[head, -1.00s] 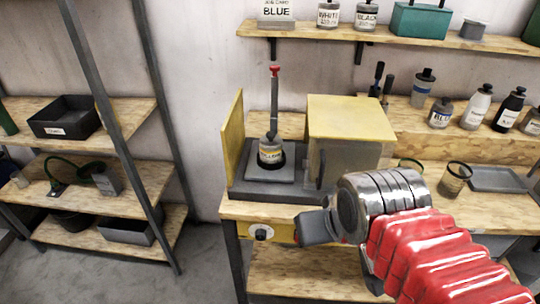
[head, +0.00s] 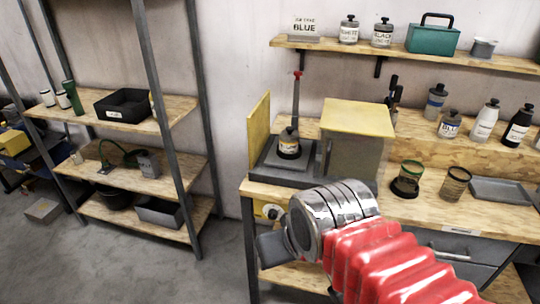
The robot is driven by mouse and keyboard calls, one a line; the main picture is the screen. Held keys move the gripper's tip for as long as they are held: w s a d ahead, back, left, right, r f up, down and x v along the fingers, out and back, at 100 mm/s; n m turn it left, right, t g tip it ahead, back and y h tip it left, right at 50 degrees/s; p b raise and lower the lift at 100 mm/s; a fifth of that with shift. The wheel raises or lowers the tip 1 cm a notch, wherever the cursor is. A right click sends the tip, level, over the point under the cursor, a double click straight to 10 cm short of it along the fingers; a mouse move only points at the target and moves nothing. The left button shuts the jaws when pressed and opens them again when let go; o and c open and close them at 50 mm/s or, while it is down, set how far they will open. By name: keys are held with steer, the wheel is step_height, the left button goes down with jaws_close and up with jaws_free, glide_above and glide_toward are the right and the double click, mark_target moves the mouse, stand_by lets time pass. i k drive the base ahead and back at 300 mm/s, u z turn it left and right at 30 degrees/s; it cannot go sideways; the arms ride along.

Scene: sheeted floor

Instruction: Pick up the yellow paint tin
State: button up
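A small tin (head: 289,143) with a yellow-banded label stands upright on the grey base of a bench machine, under a red-tipped rod. Its lettering is too small to read surely now. The machine's yellow-edged door stands open to the left of the tin. My gripper (head: 270,250) shows as a dark grey block at the end of my red, ribbed arm, in the lower middle of the head view. It appears in front of the bench, below the tin in the picture and apart from it. Its fingertips cannot be made out, so its opening is unclear.
A grey box with a yellow top (head: 357,118) stands right of the tin. Two open jars (head: 408,180) and a grey tray (head: 502,190) are farther right. Bottles line the back ledge and upper shelf (head: 390,52). A rack (head: 145,120) stands left, with clear floor before it.

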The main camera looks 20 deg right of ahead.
mark_target(289, 146)
steer(key=u, duration=0.4)
steer(key=k, duration=0.55)
steer(key=u, duration=0.65)
steer(key=k, duration=0.4)
steer(key=u, duration=0.25)
steer(key=i, duration=1.7)
steer(key=z, duration=0.95)
steer(key=i, duration=0.55)
steer(key=z, duration=0.7)
steer(key=i, duration=0.45)
steer(key=z, duration=0.35)
